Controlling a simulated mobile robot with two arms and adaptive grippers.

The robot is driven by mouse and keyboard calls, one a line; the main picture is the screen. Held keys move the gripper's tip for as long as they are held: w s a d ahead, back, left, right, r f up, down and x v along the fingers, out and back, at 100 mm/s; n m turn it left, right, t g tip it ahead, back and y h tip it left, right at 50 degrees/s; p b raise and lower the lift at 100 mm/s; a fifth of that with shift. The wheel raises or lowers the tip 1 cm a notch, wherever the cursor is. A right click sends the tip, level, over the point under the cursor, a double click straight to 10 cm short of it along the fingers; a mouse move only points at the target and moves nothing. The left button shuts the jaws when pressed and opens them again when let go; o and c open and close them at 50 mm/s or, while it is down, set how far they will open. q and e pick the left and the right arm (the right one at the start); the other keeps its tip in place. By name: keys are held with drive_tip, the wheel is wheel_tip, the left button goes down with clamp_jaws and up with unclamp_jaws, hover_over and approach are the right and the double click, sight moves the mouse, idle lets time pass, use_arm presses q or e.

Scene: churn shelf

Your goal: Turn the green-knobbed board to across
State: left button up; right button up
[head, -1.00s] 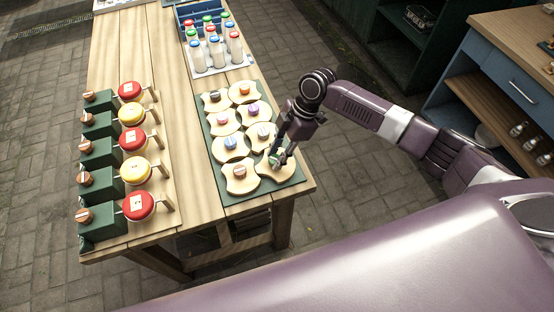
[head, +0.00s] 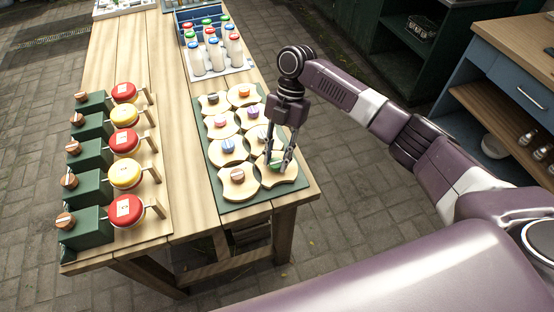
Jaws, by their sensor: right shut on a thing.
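The green-knobbed board (head: 284,179) is a pale wooden piece with scooped sides at the near right corner of a dark green mat (head: 232,207). Its green knob (head: 276,164) sits between the fingers of my right gripper (head: 279,164), which is shut on it from above. The fingers hide part of the knob and the board's far side. Other boards with knobs stand close by: one with an orange-brown knob (head: 237,176) to the left and one with a blue knob (head: 228,146) behind that. My left gripper is out of view.
Green blocks with red and yellow round pieces (head: 125,175) line the table's left side. A tray of capped bottles (head: 222,70) stands at the back. A bare wood strip (head: 185,170) runs between the rows. The table's right edge is close to the mat.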

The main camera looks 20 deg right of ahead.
drive_tip(key=shift+w+r+n, duration=0.1)
drive_tip(key=shift+n, duration=0.2)
drive_tip(key=o, duration=1.2)
drive_tip(key=shift+c, duration=0.2)
drive_tip(key=v, duration=1.2)
drive_tip(key=shift+a, duration=0.1)
